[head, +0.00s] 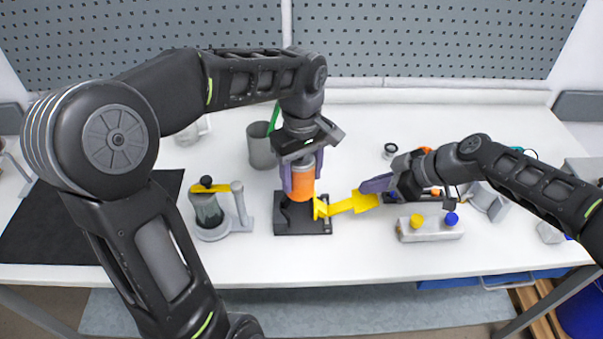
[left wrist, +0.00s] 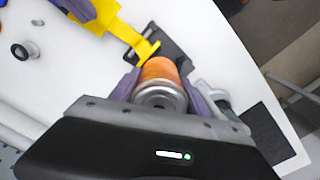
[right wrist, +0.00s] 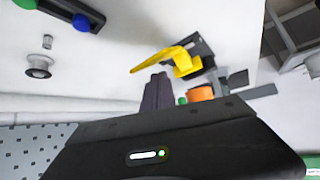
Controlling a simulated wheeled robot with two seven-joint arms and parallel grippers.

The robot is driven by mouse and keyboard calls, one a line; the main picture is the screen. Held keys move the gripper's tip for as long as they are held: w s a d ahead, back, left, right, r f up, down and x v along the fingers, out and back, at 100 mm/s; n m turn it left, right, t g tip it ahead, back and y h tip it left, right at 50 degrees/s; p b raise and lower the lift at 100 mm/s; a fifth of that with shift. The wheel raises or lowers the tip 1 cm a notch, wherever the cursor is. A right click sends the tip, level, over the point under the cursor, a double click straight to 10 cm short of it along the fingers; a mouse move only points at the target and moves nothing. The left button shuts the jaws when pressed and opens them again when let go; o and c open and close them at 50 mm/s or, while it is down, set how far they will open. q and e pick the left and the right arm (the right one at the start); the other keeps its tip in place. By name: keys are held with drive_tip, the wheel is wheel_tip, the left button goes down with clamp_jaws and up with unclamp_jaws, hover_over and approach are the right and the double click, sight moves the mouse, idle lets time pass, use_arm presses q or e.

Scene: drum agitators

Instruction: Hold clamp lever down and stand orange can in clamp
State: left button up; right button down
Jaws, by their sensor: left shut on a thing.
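The orange can (head: 302,187) is upright between the purple fingers of my left gripper (head: 302,180), which is shut on its sides. In the left wrist view the can's orange body (left wrist: 160,68) shows beyond its silver end. The can is over the dark clamp base (head: 303,227); whether it touches the base is hidden. The yellow clamp lever (head: 358,202) sticks out to the right, low and close to level. My right gripper (head: 366,186) has its fingers together at the lever's outer end, apparently touching it from above. The lever (right wrist: 160,60) also shows beyond these fingers in the right wrist view.
A grey block with yellow and blue knobs (head: 430,232) is at front right. Table in front of the clamp is clear.

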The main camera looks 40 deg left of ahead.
sight(376, 200)
drive_tip(key=shift+f, duration=0.15)
drive_tip(key=shift+s+f, duration=0.1)
drive_tip(key=shift+f, duration=2.5)
use_arm(q)
drive_tip(key=shift+f, duration=1)
